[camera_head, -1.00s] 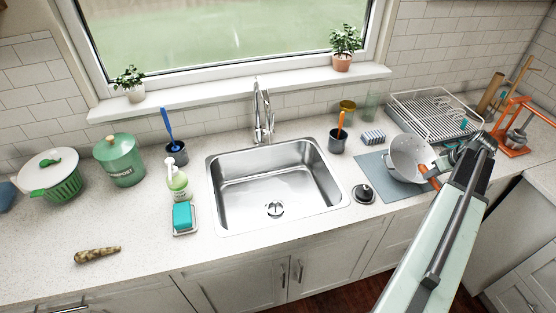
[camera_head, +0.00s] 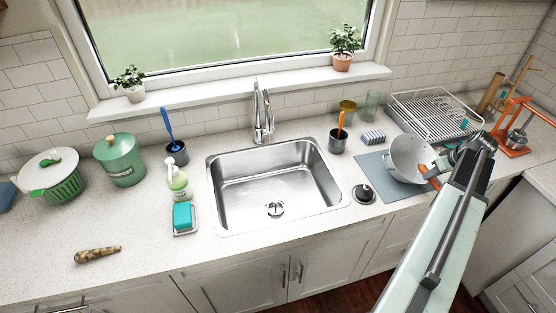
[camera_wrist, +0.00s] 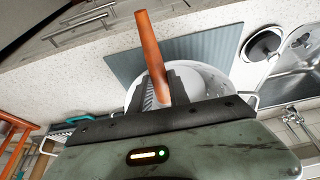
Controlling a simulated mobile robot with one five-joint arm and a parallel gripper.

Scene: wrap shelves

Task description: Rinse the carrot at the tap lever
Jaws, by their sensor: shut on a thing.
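My gripper (camera_wrist: 161,90) is shut on the orange carrot (camera_wrist: 150,45), which sticks out past the fingers in the wrist view. In the head view the carrot (camera_head: 432,178) shows beside the white colander (camera_head: 405,160), at the right of the counter. Whether the carrot touches the colander I cannot tell. The chrome tap (camera_head: 262,112) stands behind the steel sink (camera_head: 226,205), well to the left of my gripper (camera_head: 440,172). The tap lever is small and hard to make out. No water is seen running.
The colander stands on a grey mat (camera_head: 370,163), with a dark round stopper (camera_head: 364,194) nearby. A cup with an orange-handled tool (camera_head: 338,142) and a striped sponge (camera_head: 373,137) stand right of the sink. A brown mottled root-shaped thing (camera_head: 97,255) lies at the left front. A dish rack (camera_head: 435,112) stands behind.

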